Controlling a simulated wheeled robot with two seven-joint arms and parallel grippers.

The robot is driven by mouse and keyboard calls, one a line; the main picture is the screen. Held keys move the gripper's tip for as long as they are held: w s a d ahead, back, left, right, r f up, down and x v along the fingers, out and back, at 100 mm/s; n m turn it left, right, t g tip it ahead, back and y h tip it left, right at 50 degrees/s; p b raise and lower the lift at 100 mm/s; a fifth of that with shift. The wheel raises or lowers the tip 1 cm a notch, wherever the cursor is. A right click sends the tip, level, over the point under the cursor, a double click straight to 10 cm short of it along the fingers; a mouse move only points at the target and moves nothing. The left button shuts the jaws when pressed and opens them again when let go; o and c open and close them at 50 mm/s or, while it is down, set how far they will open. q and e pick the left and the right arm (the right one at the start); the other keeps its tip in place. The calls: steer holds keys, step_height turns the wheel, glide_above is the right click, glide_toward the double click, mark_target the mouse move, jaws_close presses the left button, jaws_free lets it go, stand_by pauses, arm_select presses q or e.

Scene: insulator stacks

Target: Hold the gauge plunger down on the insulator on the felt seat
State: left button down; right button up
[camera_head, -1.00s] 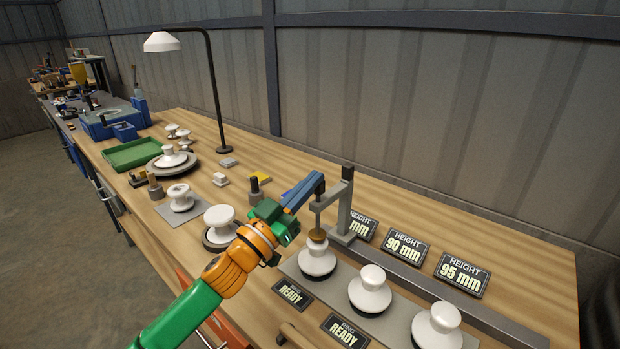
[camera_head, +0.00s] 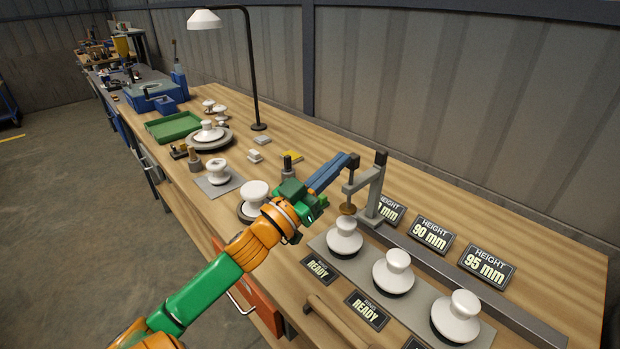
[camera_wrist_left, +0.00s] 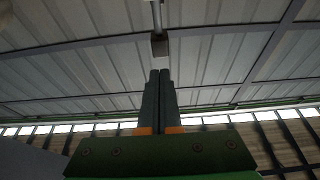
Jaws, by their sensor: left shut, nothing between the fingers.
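The gauge (camera_head: 370,193) is a grey stand with an arm. Its plunger (camera_head: 348,208) ends in a brown foot above the nearest-left white insulator (camera_head: 344,236). A small gap appears between foot and insulator top. That insulator stands upright on a dark round seat (camera_head: 345,256), which looks like the felt one. My left gripper (camera_head: 347,160) is shut and empty, its tips beside the dark plunger knob (camera_head: 354,160). In the left wrist view the shut fingers (camera_wrist_left: 160,75) point at the dark knob (camera_wrist_left: 159,47) on its rod. My right gripper is not in view.
Two more insulators (camera_head: 393,270) (camera_head: 457,315) stand on the same grey plate. Height signs (camera_head: 430,235) line a grey rail behind, and READY signs (camera_head: 318,269) lie in front. Another insulator (camera_head: 254,196) stands left, behind my arm. A lamp (camera_head: 250,80) stands at the back.

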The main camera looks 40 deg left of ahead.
arm_select(q)
steer(key=b+v, duration=0.1)
steer(key=v, duration=0.6)
steer(key=shift+s+b, duration=0.3)
steer(key=shift+b, duration=0.05)
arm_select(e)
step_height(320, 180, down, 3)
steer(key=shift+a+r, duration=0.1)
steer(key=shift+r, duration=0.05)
arm_select(q)
steer(key=shift+a+f, duration=0.1)
steer(key=shift+f, duration=0.1)
